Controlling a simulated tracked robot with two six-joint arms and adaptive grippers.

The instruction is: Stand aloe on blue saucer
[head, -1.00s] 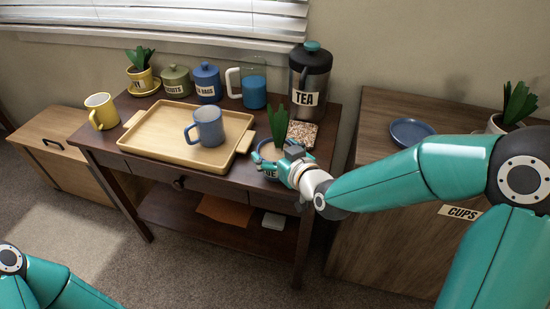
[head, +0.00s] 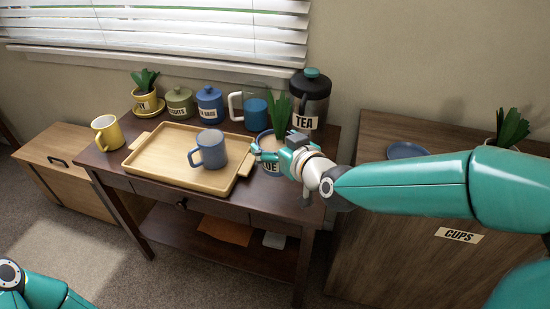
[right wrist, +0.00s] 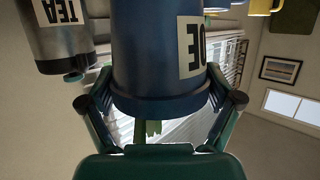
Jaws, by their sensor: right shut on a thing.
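The aloe (head: 279,112), with upright green leaves, stands in a blue pot with a white label partly readable. My right gripper (head: 268,158) is shut on this pot and holds it upright, seemingly just above the desk at the tray's right end. In the right wrist view, which is upside down, the blue pot (right wrist: 150,50) fills the middle between my fingers, with a leaf (right wrist: 152,128) beyond its rim. The blue saucer (head: 404,149) lies empty on the wooden cabinet at the right; my right arm covers its near edge. My left gripper is out of view.
A wooden tray (head: 150,170) with a blue mug (head: 210,150) is left of the pot. Another plant (head: 510,128) is right of the saucer on the cabinet (head: 375,135).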

